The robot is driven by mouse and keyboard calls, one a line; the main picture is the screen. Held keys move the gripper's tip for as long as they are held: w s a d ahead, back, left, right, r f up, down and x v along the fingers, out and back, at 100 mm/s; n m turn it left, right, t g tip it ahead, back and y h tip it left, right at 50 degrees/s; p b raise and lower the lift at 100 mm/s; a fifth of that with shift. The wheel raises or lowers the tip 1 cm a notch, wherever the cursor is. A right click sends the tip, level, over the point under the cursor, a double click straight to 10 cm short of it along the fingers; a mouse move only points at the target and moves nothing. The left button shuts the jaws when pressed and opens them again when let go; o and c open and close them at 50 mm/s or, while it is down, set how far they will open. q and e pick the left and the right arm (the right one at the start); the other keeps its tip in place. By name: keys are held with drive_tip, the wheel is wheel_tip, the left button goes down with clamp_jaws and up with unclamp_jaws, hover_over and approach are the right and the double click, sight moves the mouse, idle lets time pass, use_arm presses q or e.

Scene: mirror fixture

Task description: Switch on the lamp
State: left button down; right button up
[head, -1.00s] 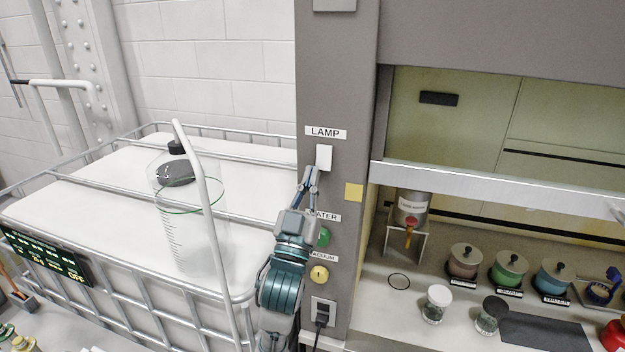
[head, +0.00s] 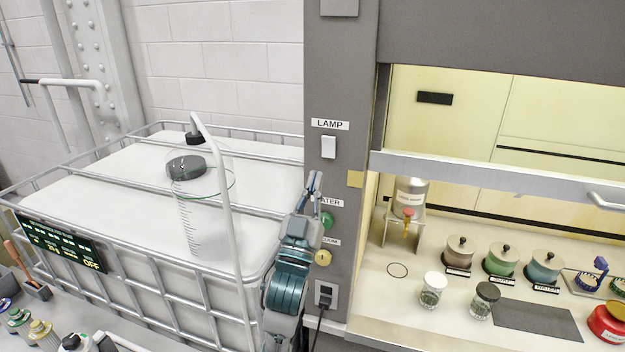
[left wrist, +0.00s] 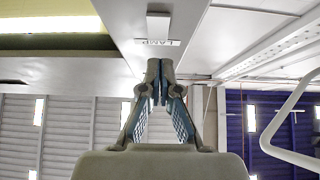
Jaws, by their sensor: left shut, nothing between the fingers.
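The white lamp switch (head: 328,147) is on the grey pillar under the LAMP label (head: 330,125). It also shows at the top of the left wrist view (left wrist: 158,27), with the label below it. My left gripper (head: 315,182) is shut and empty, below the switch and apart from it. In the left wrist view my left gripper's fingertips (left wrist: 160,68) are together and point toward the label. The interior of the fume hood (head: 450,110) is brightly lit. My right gripper is not in view.
A green WATER button (head: 327,220), a yellow VACUUM button (head: 322,258) and a socket with a plug (head: 326,293) sit lower on the pillar. A caged white tank (head: 110,190) stands left. Jars (head: 502,260) and a dispenser (head: 410,197) stand in the hood.

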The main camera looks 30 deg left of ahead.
use_arm(q)
drive_tip(key=s+d+f+m+g+h+b, duration=0.1)
drive_tip(key=d+f+m+g+h, duration=0.3)
drive_tip(key=f, duration=1.7)
drive_tip(key=s+d+f+n+g+b, duration=0.15)
drive_tip(key=f+g, duration=0.55)
drive_tip(key=f, duration=1.4)
drive_tip(key=s+d+f+m+g+h, duration=0.3)
drive_tip(key=s+f+g, duration=0.8)
drive_tip(key=s+f, duration=1.4)
wheel_tip(320, 180, down, 18)
drive_tip(key=d+f+g+y, duration=0.1)
drive_tip(key=d, duration=0.1)
drive_tip(key=s+a+f, duration=0.1)
drive_tip(key=s+f, duration=0.4)
drive_tip(key=f, duration=0.3)
drive_tip(key=s+f, duration=0.5)
drive_tip(key=f, duration=0.4)
drive_tip(key=shift+s+a+f+g+p, duration=0.15)
drive_tip(key=shift+a+g+p, duration=0.15)
drive_tip(key=shift+a+g, duration=0.1)
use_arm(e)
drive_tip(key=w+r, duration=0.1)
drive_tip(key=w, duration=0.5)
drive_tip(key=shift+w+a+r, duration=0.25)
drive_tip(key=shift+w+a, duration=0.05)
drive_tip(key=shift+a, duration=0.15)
